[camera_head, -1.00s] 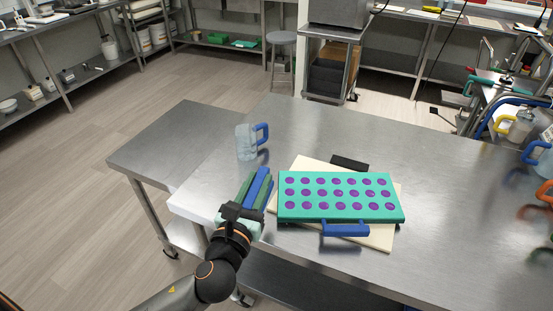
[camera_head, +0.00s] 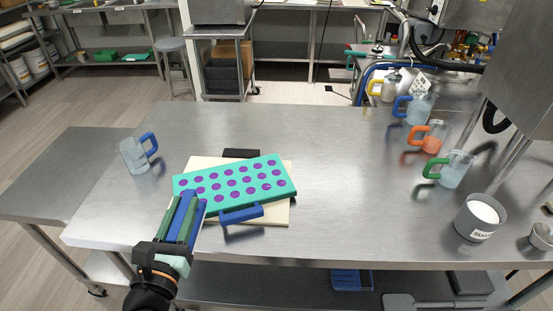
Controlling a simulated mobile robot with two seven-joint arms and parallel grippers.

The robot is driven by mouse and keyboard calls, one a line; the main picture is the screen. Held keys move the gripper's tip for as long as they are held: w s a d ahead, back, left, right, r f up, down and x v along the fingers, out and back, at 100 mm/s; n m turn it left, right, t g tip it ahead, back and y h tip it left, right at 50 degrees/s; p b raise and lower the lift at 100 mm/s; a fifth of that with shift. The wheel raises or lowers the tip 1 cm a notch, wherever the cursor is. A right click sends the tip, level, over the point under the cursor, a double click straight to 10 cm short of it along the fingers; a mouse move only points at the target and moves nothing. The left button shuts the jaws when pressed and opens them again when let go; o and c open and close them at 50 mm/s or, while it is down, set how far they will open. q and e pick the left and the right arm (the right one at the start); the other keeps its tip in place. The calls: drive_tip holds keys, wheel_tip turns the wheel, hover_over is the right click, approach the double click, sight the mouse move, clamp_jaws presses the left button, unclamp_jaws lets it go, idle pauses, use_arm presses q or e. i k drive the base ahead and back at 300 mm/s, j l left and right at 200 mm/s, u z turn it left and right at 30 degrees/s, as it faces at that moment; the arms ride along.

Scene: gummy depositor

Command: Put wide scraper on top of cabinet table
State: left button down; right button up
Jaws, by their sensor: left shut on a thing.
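My left gripper (camera_head: 183,222), low at the left, is shut on a long blue-and-green thing with a pale mint part (camera_head: 175,264). It looks like the wide scraper, but the gripper hides much of it, and its whole shape cannot be made out. The held thing is at the near left edge of the large steel table (camera_head: 330,190), left of the mould. My right gripper is not in view.
A blue-handled jug (camera_head: 134,155) stands left. More jugs, an orange one (camera_head: 430,135) among them, and a sugar tub (camera_head: 478,218) stand right. The table's middle is clear.

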sight(385, 217)
drive_tip(key=l+z, duration=0.2)
drive_tip(key=l, duration=0.95)
drive_tip(key=l+z, duration=0.25)
drive_tip(key=l, duration=0.85)
drive_tip(key=i, duration=0.05)
